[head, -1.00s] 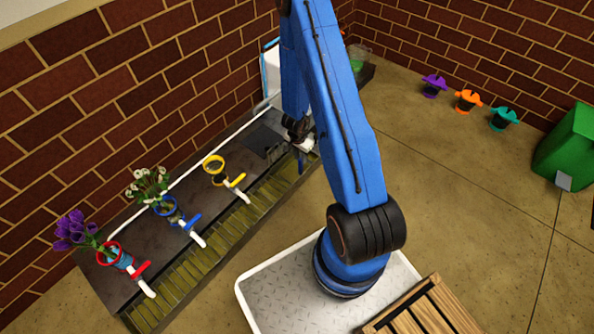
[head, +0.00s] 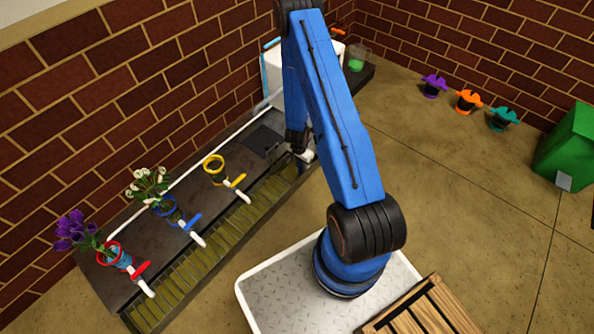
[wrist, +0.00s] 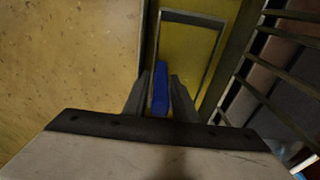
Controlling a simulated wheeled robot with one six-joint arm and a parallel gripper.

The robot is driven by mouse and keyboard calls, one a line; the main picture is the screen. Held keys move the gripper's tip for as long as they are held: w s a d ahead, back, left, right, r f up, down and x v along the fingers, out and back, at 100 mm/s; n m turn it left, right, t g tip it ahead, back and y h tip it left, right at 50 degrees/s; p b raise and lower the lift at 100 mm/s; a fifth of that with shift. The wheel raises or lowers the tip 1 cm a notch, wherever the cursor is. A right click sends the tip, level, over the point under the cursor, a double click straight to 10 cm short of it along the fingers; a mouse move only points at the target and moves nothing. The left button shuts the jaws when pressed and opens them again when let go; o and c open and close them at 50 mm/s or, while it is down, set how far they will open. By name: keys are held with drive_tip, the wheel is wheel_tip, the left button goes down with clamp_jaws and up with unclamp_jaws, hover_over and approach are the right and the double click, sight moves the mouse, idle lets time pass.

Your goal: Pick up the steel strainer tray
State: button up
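In the wrist view, a dark rectangular metal rim (wrist: 190,16) surrounds a yellowish area ahead of my gripper; it looks like the strainer tray, but I cannot be sure. A narrow blue bar (wrist: 160,82), perhaps its handle, lies between the two fingers of my gripper (wrist: 160,90). The fingers are close on both sides of the bar; whether they touch it is unclear. In the head view, my gripper (head: 303,157) is low at the far end of the slatted trough (head: 215,255), and the tray is hidden there.
Metal rack bars (wrist: 270,68) stand close on the right in the wrist view, with open floor (wrist: 70,55) on the left. Red (head: 110,252), blue (head: 166,205) and yellow (head: 213,163) ring holders line the dark counter. A green bin (head: 570,145) stands far right.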

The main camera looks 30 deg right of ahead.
clamp_jaws()
drive_tip(key=shift+s+r, duration=0.15)
drive_tip(key=shift+r, duration=5.5)
drive_tip(key=shift+s+d, duration=0.25)
drive_tip(key=shift+s, duration=0.2)
drive_tip(key=s+d, duration=0.3)
drive_tip(key=s, duration=0.5)
drive_tip(key=s+d, duration=0.3)
drive_tip(key=s, duration=0.6)
drive_tip(key=shift+s+d, duration=0.15)
drive_tip(key=shift+s, duration=0.1)
